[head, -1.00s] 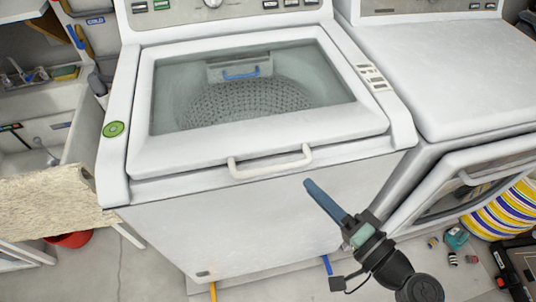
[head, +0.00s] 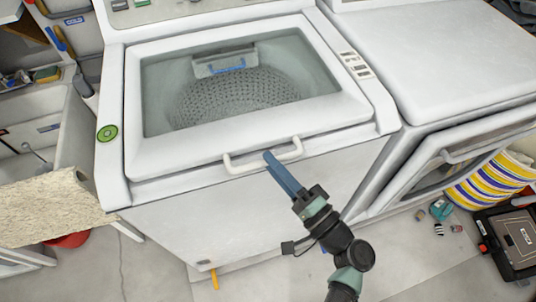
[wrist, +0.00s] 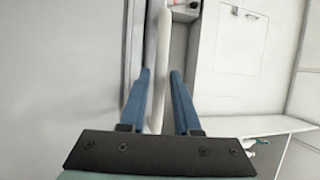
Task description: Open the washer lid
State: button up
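The white washer's lid (head: 200,152) is shut, with a large glass window (head: 160,100) showing the drum. A white bar handle (head: 240,168) runs along the lid's front edge. My gripper (head: 270,158) has its blue fingertips at the handle in the head view, near its middle. In the wrist view, my gripper (wrist: 160,85) is open, with its two blue fingers apart. The white handle (wrist: 161,60) passes between them, close to the left finger. I cannot tell whether either finger touches it.
A second white machine (head: 440,70) with a front door (head: 430,165) stands to the right. A striped basket (head: 490,182) and a dark case (head: 510,240) are on the floor at right. A sink (head: 30,140) stands at left. The floor in front is mostly clear.

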jog(key=shift+x, duration=0.95)
jog(key=shift+c, duration=0.3)
grip_shut()
dwell(0.5)
